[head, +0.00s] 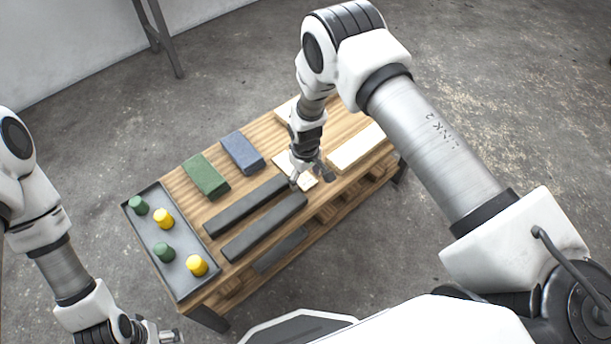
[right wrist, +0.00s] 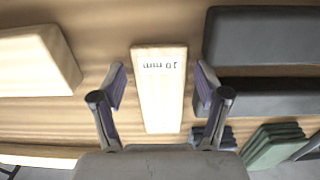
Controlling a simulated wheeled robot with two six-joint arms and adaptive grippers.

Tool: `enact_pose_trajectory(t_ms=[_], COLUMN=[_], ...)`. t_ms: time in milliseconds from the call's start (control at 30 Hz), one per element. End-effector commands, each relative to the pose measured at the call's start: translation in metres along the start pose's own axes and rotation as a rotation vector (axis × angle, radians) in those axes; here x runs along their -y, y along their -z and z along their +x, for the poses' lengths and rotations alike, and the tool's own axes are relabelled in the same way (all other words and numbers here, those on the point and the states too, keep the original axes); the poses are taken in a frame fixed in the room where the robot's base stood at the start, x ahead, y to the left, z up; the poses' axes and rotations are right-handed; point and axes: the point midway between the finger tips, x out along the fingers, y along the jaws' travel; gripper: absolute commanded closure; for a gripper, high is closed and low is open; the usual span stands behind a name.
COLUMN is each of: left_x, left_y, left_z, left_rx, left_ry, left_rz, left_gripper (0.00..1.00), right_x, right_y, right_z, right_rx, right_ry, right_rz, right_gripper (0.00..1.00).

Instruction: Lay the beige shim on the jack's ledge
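The beige shim (right wrist: 159,98) is a thin flat strip marked "10 mm", lying on the wooden table in the right wrist view. In the head view the shim (head: 309,182) is partly hidden under my right gripper (head: 311,179). My right gripper points down over it and is open, its two fingers (right wrist: 160,88) apart on either side of the shim with nothing held. My left gripper (head: 172,334) is at the lower left, off the table; its opening is unclear. I cannot make out for certain which thing is the jack or its ledge.
Two dark grey bars (head: 264,227) lie along the table's near side. Green (head: 205,176) and blue (head: 242,152) stacks stand behind them. A beige block (head: 356,147) lies to the right. A grey tray (head: 178,237) at the left end holds several green and yellow pegs.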

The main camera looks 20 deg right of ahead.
Motion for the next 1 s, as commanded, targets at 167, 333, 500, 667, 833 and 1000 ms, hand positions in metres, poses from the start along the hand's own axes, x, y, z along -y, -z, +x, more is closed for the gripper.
enact_pose_trajectory(t_ms=[167,333,500,667,833,1000], left_x=[0.000,0.000,0.000,0.000,0.000,0.000], left_y=[0.000,0.000,0.000,0.000,0.000,0.000], left_z=[0.000,-0.004,-0.011,-0.021,-0.027,-0.028], left_rx=[0.000,0.000,0.000,0.000,0.000,0.000], left_ry=[0.000,0.000,0.000,0.000,0.000,0.000], left_rz=[0.000,0.000,0.000,0.000,0.000,0.000], left_gripper=[0.17,0.17,0.17,0.17,0.17,0.17], right_x=[0.000,0.000,0.000,-0.001,0.000,0.000], right_y=[0.000,0.000,0.001,0.001,0.000,0.000], right_z=[0.000,-0.005,-0.033,-0.077,-0.112,-0.124], right_rx=[0.000,0.000,-0.001,-0.003,-0.001,0.001], right_ry=[0.000,0.000,-0.001,-0.001,-0.001,0.000], right_rz=[0.000,0.000,0.000,0.001,0.000,0.000], right_gripper=[0.19,0.19,0.19,0.19,0.19,0.19])
